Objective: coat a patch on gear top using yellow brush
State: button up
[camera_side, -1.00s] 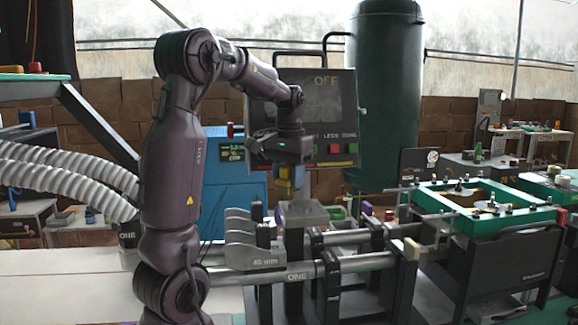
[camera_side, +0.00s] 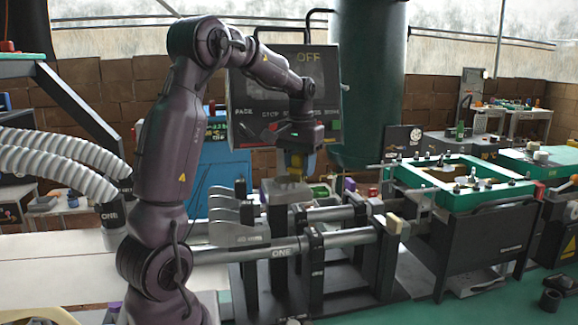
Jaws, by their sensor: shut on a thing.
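My gripper (camera_side: 297,158) hangs below my wrist at the picture's middle, in front of the control screen. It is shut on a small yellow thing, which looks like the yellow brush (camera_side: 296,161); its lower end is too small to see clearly. Just below it is a pale grey block (camera_side: 287,191) on a dark post. I cannot tell whether the brush touches the block. No gear can be made out for certain; the grey block's top may be where it is.
A green frame (camera_side: 462,178) with small pegs stands to the right. A control panel reading OFF (camera_side: 285,95) and a green tank (camera_side: 370,80) stand behind. The white bench surface (camera_side: 60,265) is clear at left.

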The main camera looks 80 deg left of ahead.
jog(key=shift+s, duration=3.25)
jog(key=shift+s+a, duration=0.1)
jog(key=shift+a, duration=0.2)
jog(key=shift+w, duration=3.5)
jog(key=shift+s, duration=3.4)
notch_tip(320, 180, up, 8)
jog(key=shift+r, duration=0.15)
jog(key=w+d+f+m, duration=0.3)
jog(key=w+d+f, duration=0.1)
jog(key=w+d, duration=0.25)
jog(key=w+d+f+m, duration=0.3)
jog(key=w+d+f, duration=0.2)
jog(key=d, duration=0.3)
jog(key=w+d+f+m, duration=0.2)
jog(key=d+f+m, duration=0.1)
jog(key=d+f, duration=0.9)
jog(key=shift+w+d, duration=0.15)
jog(key=shift+d, duration=1)
